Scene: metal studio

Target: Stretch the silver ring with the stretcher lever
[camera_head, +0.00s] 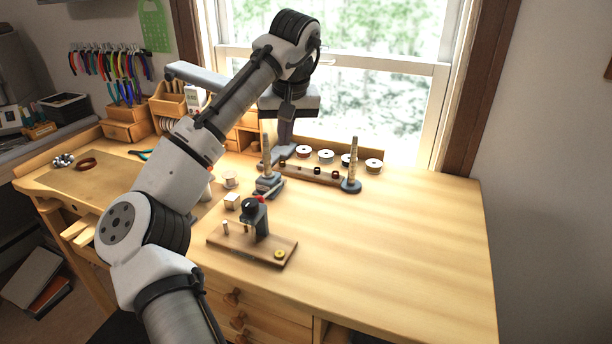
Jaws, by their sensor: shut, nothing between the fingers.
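A stepped metal mandrel on a dark grey base (268,187) stands in the middle of the bench. A second tapered mandrel (353,166) stands on a round base to its right. In front is a wooden board (228,243) with a dark upright tool (262,221) that has a red knob. I cannot tell for certain which of these carries the stretcher lever. The silver ring cannot be made out at this size. My gripper (284,146) points down behind the first mandrel, shut and empty; its tips are partly hidden.
A wooden bar (325,176) with several small rings lies between the mandrels. Several spools (326,156) stand near the window. A small pale block (232,201) sits behind the board. The bench's right side is clear. Pliers and a brown bracelet (86,164) are at left.

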